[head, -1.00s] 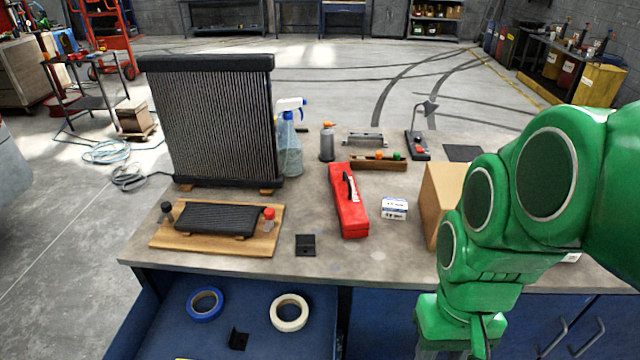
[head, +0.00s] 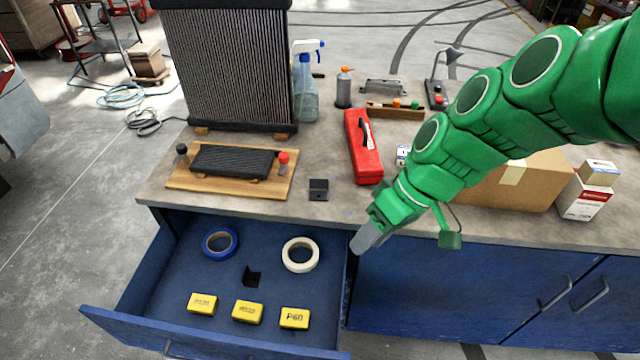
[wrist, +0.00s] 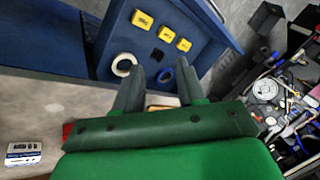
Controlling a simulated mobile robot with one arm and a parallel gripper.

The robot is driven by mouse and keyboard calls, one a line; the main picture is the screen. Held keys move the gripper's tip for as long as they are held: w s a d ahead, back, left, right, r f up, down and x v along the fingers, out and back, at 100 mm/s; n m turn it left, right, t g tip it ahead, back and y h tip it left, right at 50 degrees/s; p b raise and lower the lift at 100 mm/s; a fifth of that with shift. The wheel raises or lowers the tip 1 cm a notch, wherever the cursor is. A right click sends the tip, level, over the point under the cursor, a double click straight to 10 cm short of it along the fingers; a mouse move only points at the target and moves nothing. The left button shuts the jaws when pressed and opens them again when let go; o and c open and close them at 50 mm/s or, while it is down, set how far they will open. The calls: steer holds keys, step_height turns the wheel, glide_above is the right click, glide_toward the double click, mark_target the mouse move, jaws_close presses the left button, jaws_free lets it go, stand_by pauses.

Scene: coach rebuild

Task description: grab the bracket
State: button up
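A small black angle bracket (head: 251,276) lies in the open blue drawer (head: 150,275), behind the yellow boxes. It also shows in the wrist view (wrist: 157,53) as a small dark shape beyond my fingertips. A second black bracket-like piece (head: 318,189) sits on the bench top near its front edge. My gripper (head: 364,240) is at the bench front, by the drawer's right side, above and right of the bracket in the drawer. In the wrist view my gripper (wrist: 160,66) has its two fingers apart with nothing held between them.
The drawer also holds blue tape (head: 220,243), cream tape (head: 300,255) and yellow boxes (head: 248,312). On the bench are a red case (head: 363,150), a wooden board (head: 185,180) with a black part, a radiator (head: 230,70) and a cardboard box (head: 510,185).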

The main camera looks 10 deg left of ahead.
steer(key=w+a+f+n+y, duration=0.1)
steer(key=w+a+n+y, duration=0.25)
steer(key=w, duration=0.35)
steer(key=n+t+y, duration=0.3)
steer(key=t, duration=0.1)
glide_toward(319, 190)
steer(key=r, duration=0.2)
steer(key=s+r, duration=0.1)
steer(key=r, duration=0.1)
steer(key=shift+s+d+r, duration=0.1)
steer(key=shift+s+r, duration=0.1)
steer(key=shift+r, duration=0.05)
steer(key=shift+w+d+f, duration=0.15)
steer(key=shift+w+f, duration=0.3)
steer(key=shift+w+x, duration=0.2)
steer(key=shift+x, duration=1.75)
steer(key=shift+w+x, duration=0.2)
steer(key=shift+x, duration=1.7)
jaws_close()
